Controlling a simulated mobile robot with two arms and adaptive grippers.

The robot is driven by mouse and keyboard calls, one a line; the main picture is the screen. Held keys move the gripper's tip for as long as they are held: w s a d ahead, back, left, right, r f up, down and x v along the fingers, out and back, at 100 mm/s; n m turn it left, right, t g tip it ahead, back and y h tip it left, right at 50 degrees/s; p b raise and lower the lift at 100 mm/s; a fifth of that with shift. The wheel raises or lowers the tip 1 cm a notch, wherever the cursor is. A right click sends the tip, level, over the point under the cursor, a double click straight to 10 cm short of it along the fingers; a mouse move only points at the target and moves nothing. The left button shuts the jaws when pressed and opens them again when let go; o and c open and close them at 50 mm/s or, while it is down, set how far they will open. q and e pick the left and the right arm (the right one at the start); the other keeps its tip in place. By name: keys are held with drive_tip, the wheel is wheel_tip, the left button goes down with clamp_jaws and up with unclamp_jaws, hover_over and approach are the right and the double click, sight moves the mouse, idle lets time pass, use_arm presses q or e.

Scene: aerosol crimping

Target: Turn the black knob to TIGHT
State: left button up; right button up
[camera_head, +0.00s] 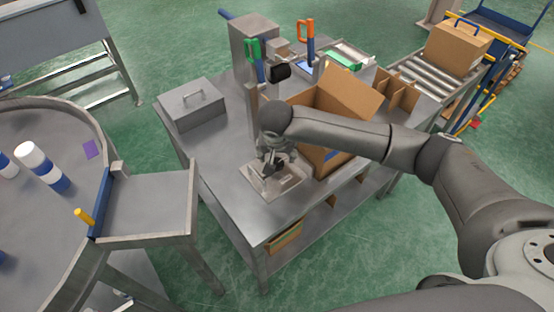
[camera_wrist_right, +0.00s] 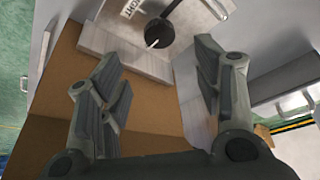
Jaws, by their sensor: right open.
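The black knob (camera_wrist_right: 158,33) is a round disc with a white pointer line, at the top middle of the right wrist view. The pointer aims down and to the left in that picture. A white label reading TIGHT (camera_wrist_right: 130,8) is partly cut off at the top edge, up and left of the knob. My right gripper (camera_wrist_right: 157,60) is open and empty, its fingers apart on either side below the knob and not visibly touching it. In the head view my right gripper (camera_head: 273,160) is over a metal plate (camera_head: 290,188); I cannot clearly make out the knob there. My left gripper is not in view.
An open cardboard box (camera_head: 345,95) stands close beside my right arm on the metal workbench (camera_head: 218,165). A lidded metal box (camera_head: 190,105) is at the left. A round table (camera_head: 75,118) stands further left.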

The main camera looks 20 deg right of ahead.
sight(277, 162)
drive_tip(key=x, duration=0.9)
drive_tip(key=shift+p, duration=0.3)
drive_tip(key=c, duration=1)
